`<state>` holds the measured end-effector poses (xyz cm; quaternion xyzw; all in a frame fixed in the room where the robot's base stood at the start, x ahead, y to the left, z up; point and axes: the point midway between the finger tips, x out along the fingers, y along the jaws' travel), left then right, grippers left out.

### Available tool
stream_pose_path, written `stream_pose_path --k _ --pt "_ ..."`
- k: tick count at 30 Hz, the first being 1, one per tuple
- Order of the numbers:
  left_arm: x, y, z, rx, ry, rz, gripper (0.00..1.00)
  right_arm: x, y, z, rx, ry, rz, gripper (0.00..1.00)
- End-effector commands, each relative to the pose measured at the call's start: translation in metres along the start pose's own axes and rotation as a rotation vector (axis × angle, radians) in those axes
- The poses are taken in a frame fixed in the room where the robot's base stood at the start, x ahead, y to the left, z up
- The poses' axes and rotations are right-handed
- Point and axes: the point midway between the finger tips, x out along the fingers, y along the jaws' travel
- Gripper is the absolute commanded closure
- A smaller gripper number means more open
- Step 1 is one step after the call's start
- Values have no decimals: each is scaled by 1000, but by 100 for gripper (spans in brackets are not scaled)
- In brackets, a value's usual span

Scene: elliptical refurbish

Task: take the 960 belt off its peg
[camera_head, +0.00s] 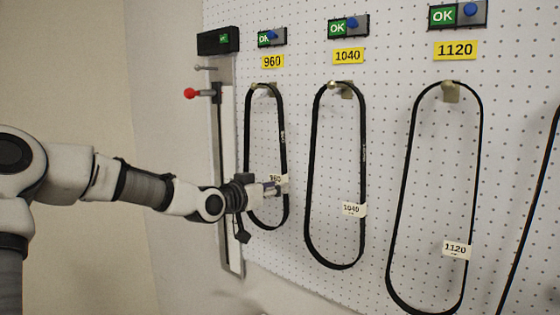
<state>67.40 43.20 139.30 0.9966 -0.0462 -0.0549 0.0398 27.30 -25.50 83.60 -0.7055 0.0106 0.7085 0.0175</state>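The 960 belt (283,140) is a black loop hanging on its peg (256,87) below the yellow 960 label (272,61). A white tag (279,180) reading 960 is on its right strand. My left gripper (274,188) reaches in from the left across the lower half of the loop, with its fingertips close to the right strand just below the tag. I cannot tell whether the fingers touch the belt or how far apart they are. Part of the left strand is hidden behind the gripper. My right gripper is not in view.
The 1040 belt (312,150) and 1120 belt (408,170) hang to the right on the white pegboard (385,100). A vertical rail with a red knob (190,93) stands left of the 960 belt, close to my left wrist. Another black belt shows at the right edge.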

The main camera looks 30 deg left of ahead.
Motion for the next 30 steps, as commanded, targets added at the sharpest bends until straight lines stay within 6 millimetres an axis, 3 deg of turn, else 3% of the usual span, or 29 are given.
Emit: stream_pose_path --k 1,4,9,12,16,21,29,30 --pt "-9 -9 -32 2 51 -6 66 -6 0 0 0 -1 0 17" --pt "-16 -19 -56 13 99 -11 66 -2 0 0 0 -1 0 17" --pt "-2 -21 -53 22 106 -12 66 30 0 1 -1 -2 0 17" --pt "5 -20 -56 19 104 -12 66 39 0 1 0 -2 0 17" --pt "18 -17 -69 17 98 -13 66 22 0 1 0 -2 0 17" --pt "49 -14 -74 16 98 -13 66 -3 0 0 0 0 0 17" --pt "59 -15 -70 13 102 -11 66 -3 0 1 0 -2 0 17" --pt "59 -15 -70 13 102 -11 69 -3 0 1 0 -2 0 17"
